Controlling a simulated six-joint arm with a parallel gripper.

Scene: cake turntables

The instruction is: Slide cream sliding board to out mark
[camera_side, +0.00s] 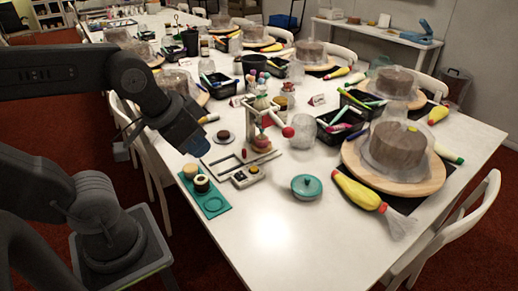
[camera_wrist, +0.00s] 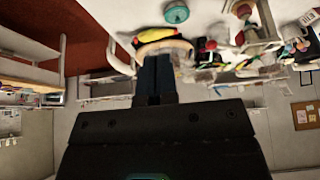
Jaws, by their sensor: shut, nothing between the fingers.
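My gripper (camera_side: 192,143) is in the air left of the table's middle, its blue fingers pointing down above the near-left items. In the wrist view its dark blue fingers (camera_wrist: 155,75) are together and empty. A pale flat board (camera_side: 222,160) with a dark rod across it lies on the table just right of and below the gripper; it may be the cream sliding board, but I cannot tell for sure. A small cream block with a dark top (camera_side: 246,177) sits at its near end. I cannot make out an out mark.
A teal tray (camera_side: 215,207) with round pieces lies near the left edge. A teal lidded pot (camera_side: 306,186) stands to the right, with a wooden turntable (camera_side: 430,182) and cake beyond. A white stand (camera_side: 275,118) rises behind the board. The near tabletop is clear.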

